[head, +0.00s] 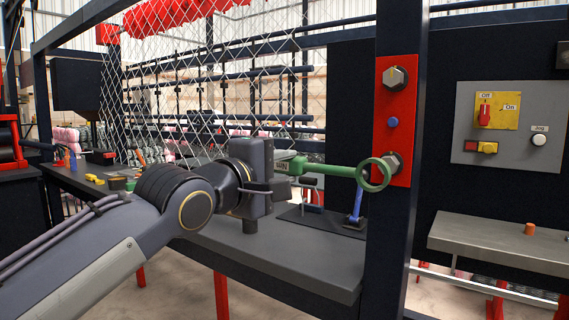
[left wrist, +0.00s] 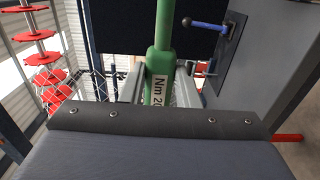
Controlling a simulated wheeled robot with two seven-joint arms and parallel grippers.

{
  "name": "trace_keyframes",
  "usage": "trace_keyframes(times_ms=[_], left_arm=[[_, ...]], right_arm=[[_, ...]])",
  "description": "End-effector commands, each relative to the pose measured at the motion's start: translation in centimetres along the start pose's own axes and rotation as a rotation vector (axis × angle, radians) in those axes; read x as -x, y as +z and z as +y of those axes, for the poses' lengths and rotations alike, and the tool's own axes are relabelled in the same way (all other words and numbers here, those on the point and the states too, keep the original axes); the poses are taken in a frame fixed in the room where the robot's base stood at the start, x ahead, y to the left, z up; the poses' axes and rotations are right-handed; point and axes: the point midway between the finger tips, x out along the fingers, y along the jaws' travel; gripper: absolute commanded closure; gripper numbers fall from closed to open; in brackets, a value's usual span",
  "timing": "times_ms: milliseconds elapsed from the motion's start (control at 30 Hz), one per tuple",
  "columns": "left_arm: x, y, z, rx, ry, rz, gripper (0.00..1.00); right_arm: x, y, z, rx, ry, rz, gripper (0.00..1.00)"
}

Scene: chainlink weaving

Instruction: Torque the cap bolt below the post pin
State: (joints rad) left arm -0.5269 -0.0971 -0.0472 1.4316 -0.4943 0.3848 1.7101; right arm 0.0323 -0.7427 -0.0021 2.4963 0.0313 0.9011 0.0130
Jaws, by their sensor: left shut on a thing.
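The red plate (head: 407,120) on the dark post carries an upper cap bolt (head: 395,78), a blue post pin (head: 393,122) and a lower cap bolt (head: 394,162) below the pin. My left gripper (head: 282,163) is shut on the handle of a green torque wrench (head: 335,170). In the left wrist view the wrench (left wrist: 162,60), with a "Nm 20" label, stands between the two fingers (left wrist: 160,90). The wrench's ring overlaps the lower bolt in the head view, offset to its lower left. It does not look centred on the bolt; whether they touch I cannot tell. My right gripper is out of view.
A grey bench (head: 290,258) lies under the arm. A dark board with a blue-handled tool (head: 356,205) sits on it, below the wrench. Chainlink mesh (head: 200,90) hangs behind. A control panel (head: 508,128) and a steel shelf (head: 500,240) with an orange piece (head: 530,229) are at right.

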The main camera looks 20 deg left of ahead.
Motion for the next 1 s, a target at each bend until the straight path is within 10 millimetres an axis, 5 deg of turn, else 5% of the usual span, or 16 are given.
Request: trace_keyframes(times_ms=[233,833,1000], left_arm=[[0.0,0.0,-0.1,0.002,0.002,0.0,1.0],[-5.7,0.0,0.2,0.0,0.0,0.0,1.0],[-5.6,0.0,0.1,0.0,0.003,0.0,1.0]], right_arm=[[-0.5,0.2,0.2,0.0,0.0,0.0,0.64],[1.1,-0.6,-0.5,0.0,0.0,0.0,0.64],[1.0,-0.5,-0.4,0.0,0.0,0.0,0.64]])
